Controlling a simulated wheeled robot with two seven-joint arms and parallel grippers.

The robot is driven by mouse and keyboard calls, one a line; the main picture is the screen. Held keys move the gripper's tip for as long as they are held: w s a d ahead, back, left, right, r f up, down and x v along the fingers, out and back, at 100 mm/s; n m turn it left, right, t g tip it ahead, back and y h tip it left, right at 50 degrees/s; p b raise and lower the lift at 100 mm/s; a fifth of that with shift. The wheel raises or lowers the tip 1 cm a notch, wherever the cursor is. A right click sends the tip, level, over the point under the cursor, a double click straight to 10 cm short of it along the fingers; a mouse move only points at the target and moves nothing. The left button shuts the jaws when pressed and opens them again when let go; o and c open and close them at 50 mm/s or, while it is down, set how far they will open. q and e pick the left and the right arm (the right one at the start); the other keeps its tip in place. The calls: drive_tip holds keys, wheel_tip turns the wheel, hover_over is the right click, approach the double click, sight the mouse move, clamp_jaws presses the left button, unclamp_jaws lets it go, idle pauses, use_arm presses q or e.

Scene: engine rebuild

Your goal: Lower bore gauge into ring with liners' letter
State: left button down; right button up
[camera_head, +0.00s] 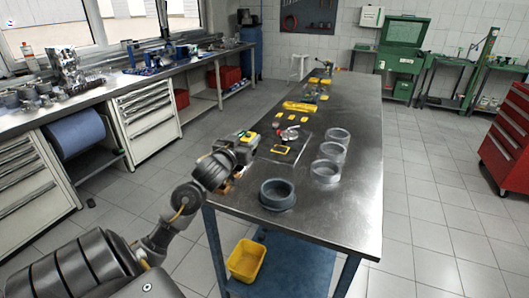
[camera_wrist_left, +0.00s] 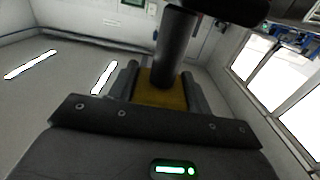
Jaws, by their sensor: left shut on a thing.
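My left gripper (camera_head: 245,142) is at the left edge of the steel table, near its front. In the left wrist view its fingers (camera_wrist_left: 160,88) are shut on a yellow-brown part (camera_wrist_left: 160,96) with a dark cylinder (camera_wrist_left: 176,45) rising from it; I take this for the bore gauge. In the head view only a bit of yellow shows at the gripper. A dark grey ring (camera_head: 278,196) sits on the table's front part, right of and nearer than the gripper. Three pale rings or liners (camera_head: 325,172) stand in a row behind it. No letters are legible. My right gripper is out of view.
A clear mat (camera_head: 302,157) with a yellow-framed item (camera_head: 284,149) and a small tool (camera_head: 289,134) lies between gripper and liners. A yellow tray (camera_head: 299,106) is farther back. The table's right strip (camera_head: 365,150) is clear. A yellow bin (camera_head: 246,260) is below.

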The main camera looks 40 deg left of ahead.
use_arm(q)
drive_tip(key=s+a+r, duration=0.1)
drive_tip(key=s+a, duration=0.1)
drive_tip(key=shift+s+a+r, duration=0.1)
drive_tip(key=shift+a+r, duration=0.25)
drive_tip(key=shift+r, duration=0.05)
drive_tip(key=shift+r, duration=0.1)
drive_tip(key=shift+r+p, duration=1.4)
drive_tip(key=shift+p, duration=0.75)
